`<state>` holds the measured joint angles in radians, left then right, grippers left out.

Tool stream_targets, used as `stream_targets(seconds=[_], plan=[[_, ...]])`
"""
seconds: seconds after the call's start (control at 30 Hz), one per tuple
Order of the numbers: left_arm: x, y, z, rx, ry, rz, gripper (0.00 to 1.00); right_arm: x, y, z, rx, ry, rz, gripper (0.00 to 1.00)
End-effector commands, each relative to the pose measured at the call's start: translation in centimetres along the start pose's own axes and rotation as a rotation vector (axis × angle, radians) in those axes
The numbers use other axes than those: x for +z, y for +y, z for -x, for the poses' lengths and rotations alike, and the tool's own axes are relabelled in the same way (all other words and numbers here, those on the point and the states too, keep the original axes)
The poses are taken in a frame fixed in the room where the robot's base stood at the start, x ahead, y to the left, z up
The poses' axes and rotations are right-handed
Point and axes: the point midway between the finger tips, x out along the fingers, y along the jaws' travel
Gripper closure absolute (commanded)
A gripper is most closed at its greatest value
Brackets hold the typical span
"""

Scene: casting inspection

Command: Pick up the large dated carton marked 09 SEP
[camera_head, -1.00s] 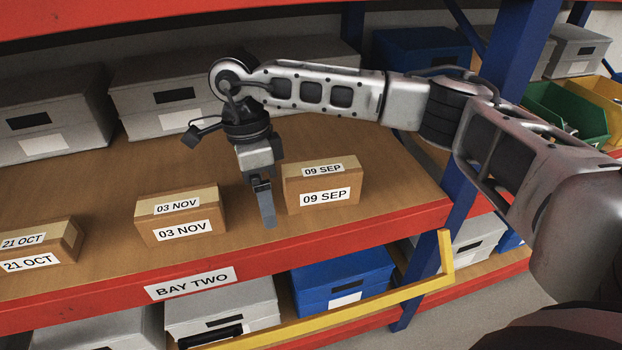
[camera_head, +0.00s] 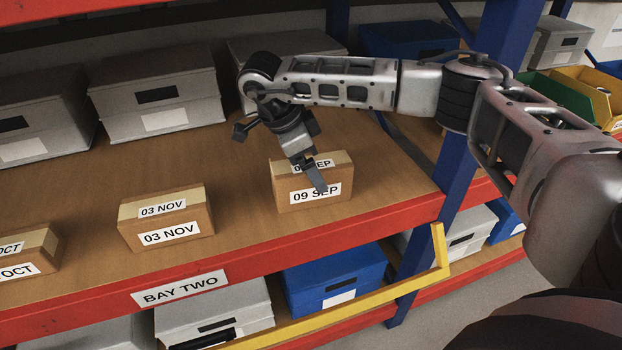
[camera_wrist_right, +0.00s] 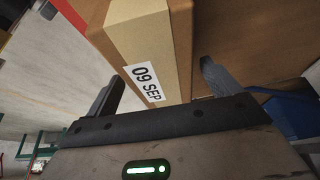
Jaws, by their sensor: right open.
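The brown carton (camera_head: 287,203) marked 09 SEP stands upright on the wooden shelf near its front right end, with labels on its top and front. My right gripper (camera_head: 318,190) hangs from above over this carton, and a finger covers part of both labels in the head view. In the right wrist view the carton (camera_wrist_right: 133,38) shows between the two spread fingers of the gripper (camera_wrist_right: 160,85). The gripper is open, and I see no grip on the carton. My left gripper is not in view.
A 03 NOV carton (camera_head: 190,222) stands to the left, and a 21 OCT carton (camera_head: 30,250) is cut off further left. Grey boxes (camera_head: 155,95) line the back. A blue upright (camera_head: 458,180) stands to the right. The shelf has a red front edge (camera_head: 250,258).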

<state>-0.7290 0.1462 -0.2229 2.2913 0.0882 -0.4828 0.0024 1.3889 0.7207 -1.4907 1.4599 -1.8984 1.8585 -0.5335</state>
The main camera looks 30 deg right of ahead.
Motion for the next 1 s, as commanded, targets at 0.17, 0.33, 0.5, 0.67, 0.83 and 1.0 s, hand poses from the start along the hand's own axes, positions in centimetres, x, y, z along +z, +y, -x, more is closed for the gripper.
stream_targets(seconds=[0.17,0.33,0.5,0.67,0.83,1.0], plan=[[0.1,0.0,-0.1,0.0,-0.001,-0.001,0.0,0.0,0.0,-2.2,0.0,0.0,0.001,0.11],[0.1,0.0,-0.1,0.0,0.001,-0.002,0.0,0.0,0.0,-2.5,-0.001,-0.001,0.001,0.11],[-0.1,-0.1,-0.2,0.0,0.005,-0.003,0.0,0.0,0.0,-2.5,-0.001,-0.001,0.001,0.11],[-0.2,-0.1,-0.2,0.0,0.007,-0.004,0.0,0.0,0.0,-2.6,0.0,-0.001,0.001,0.11],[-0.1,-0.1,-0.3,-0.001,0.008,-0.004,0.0,0.1,0.0,-2.8,0.0,-0.001,0.001,0.11],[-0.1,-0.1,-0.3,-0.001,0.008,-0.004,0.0,0.2,0.0,-3.0,0.0,-0.001,0.001,0.11]])
